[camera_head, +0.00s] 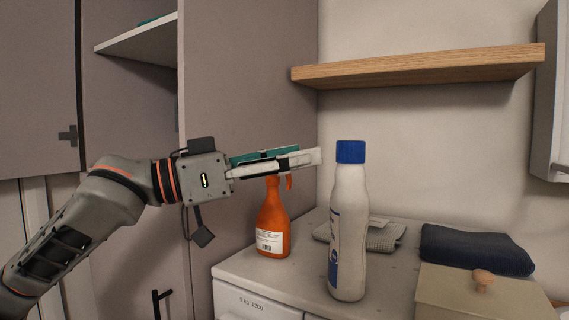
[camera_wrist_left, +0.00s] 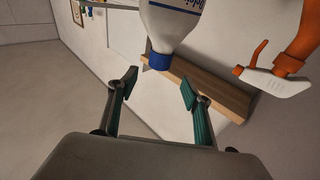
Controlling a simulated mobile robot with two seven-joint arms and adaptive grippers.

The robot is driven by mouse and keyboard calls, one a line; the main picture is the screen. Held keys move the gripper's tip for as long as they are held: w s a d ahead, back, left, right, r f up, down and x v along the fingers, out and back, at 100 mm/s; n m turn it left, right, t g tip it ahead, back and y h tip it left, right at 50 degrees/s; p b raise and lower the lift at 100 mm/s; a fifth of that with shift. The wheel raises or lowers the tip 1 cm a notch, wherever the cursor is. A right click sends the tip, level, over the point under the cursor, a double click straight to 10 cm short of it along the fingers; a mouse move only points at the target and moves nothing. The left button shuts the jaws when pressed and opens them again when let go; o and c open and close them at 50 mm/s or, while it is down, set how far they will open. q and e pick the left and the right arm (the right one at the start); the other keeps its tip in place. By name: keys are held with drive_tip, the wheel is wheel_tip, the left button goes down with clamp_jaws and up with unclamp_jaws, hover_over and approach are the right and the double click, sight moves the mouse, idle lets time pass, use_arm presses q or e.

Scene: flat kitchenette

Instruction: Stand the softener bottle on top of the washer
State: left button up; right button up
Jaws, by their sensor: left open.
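The softener bottle (camera_head: 347,230) is white with a blue cap and a blue label on its left side. It stands upright on the pale top of the washer (camera_head: 262,268), near the front. My left gripper (camera_head: 308,153) is open and empty, level with the cap and to the left of it, apart from the bottle. In the left wrist view the bottle (camera_wrist_left: 172,28) shows cap-down beyond the open fingers (camera_wrist_left: 160,85), with nothing between them. My right gripper is not in view.
An orange spray bottle (camera_head: 273,222) stands on the washer behind and left of the softener bottle. A wooden shelf (camera_head: 420,68) hangs above.

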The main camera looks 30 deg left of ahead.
use_arm(q)
drive_tip(key=shift+v, duration=0.75)
